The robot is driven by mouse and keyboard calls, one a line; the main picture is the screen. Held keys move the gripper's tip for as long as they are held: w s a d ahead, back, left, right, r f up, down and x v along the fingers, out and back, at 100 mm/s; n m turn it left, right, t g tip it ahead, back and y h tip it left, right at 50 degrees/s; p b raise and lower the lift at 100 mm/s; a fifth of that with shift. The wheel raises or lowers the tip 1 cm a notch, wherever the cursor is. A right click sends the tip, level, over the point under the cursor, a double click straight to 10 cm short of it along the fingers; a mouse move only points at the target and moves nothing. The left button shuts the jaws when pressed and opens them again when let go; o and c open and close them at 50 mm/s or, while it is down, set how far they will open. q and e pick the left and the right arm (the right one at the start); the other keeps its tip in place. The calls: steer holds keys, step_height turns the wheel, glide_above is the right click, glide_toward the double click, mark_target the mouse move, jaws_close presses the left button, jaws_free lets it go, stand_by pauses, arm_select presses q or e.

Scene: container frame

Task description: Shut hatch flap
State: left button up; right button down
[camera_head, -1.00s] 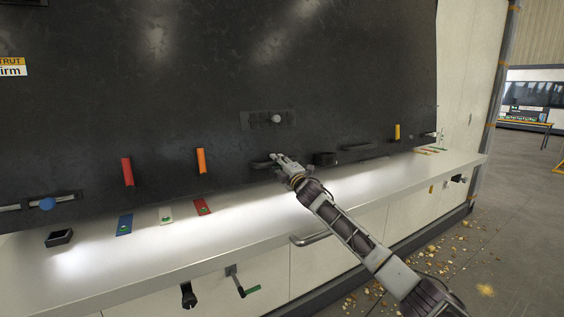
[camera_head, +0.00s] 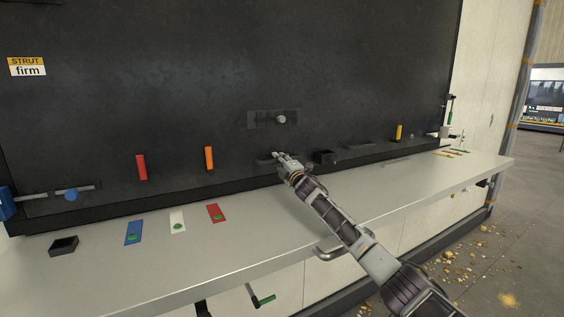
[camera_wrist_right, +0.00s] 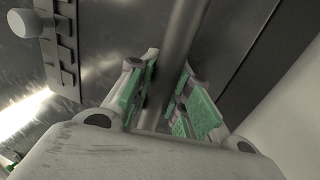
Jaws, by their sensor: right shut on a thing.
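The hatch flap (camera_head: 330,70) is the large dark panel filling the upper head view, its lower edge just above the pale counter. My right gripper (camera_head: 277,155) is at a dark bar handle (camera_head: 264,161) low on the flap. In the right wrist view, the handle bar (camera_wrist_right: 180,45) runs between the green-padded fingers of my right gripper (camera_wrist_right: 172,100), which is shut on it. A slide latch with a round grey knob (camera_head: 281,119) sits on the flap above the gripper. My left gripper is not in view.
The pale counter (camera_head: 330,205) runs below the flap, with blue (camera_head: 133,232), white (camera_head: 177,222) and red (camera_head: 215,213) plates and a small black box (camera_head: 64,246). A blue-knobbed bolt (camera_head: 71,195) is at left. Debris (camera_head: 470,258) litters the floor at right.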

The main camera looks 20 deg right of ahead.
steer(key=shift+a+f, duration=0.55)
steer(key=c, duration=1.7)
jaws_free()
steer(key=o, duration=0.4)
steer(key=shift+w+a+r, duration=0.1)
steer(key=shift+w+a, duration=0.15)
steer(key=shift+s+d+r, duration=0.15)
steer(key=shift+d, duration=0.3)
steer(key=shift+s, duration=0.15)
steer(key=shift+s+d+f, duration=0.1)
steer(key=shift+s+f, duration=0.1)
steer(key=shift+s, duration=0.45)
steer(key=shift+v, duration=5.15)
steer(key=shift+r, duration=0.1)
steer(key=shift+s, duration=0.1)
